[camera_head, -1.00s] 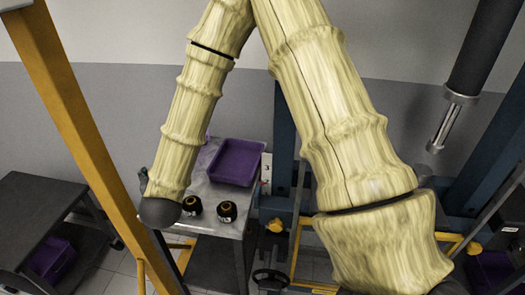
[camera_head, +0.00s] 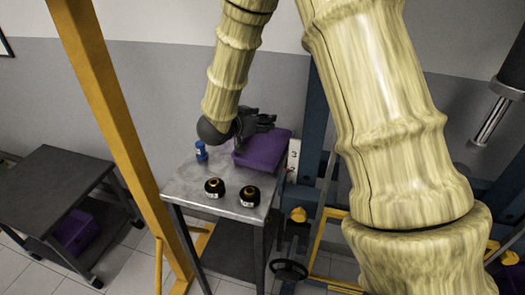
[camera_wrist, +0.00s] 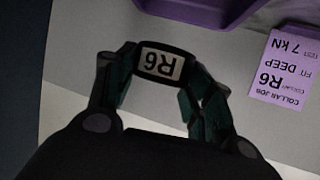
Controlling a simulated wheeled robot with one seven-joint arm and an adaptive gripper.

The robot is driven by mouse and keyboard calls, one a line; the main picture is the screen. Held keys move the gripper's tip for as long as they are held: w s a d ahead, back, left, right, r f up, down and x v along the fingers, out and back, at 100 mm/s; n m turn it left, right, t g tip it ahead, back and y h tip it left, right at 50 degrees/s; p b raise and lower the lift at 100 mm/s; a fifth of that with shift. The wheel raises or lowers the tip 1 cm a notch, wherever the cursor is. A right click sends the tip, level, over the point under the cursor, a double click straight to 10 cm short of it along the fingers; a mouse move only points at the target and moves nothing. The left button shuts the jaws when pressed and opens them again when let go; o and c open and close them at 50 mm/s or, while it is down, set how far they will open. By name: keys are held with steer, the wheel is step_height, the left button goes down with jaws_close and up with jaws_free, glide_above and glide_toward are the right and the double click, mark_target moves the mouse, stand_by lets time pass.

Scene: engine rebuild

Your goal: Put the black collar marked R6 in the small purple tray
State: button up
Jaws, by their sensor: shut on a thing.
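My gripper (camera_wrist: 160,85) is shut on the black collar (camera_wrist: 185,66), whose white label reads R6, upside down in the wrist view. In the head view my gripper (camera_head: 262,121) is at the back of the metal table, close to the purple tray (camera_head: 262,152) and partly in front of it. The collar cannot be made out there. In the wrist view the purple tray (camera_wrist: 195,14) shows at the top edge, just beyond the collar. The collar appears apart from it, but its height above the table is unclear.
Two other black collars with gold centres (camera_head: 214,187) (camera_head: 250,195) stand at the table's front. A small blue object (camera_head: 201,151) is at its left. A yellow post (camera_head: 110,120) rises left of the table (camera_head: 185,187).

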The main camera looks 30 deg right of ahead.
mark_target(261, 152)
steer(key=shift+f+p, duration=1.1)
steer(key=shift+f, duration=3.8)
steer(key=shift+f, duration=0.1)
steer(key=o, duration=1.4)
steer(key=b+v, duration=0.2)
steer(key=v, duration=1)
steer(key=shift+b, duration=0.4)
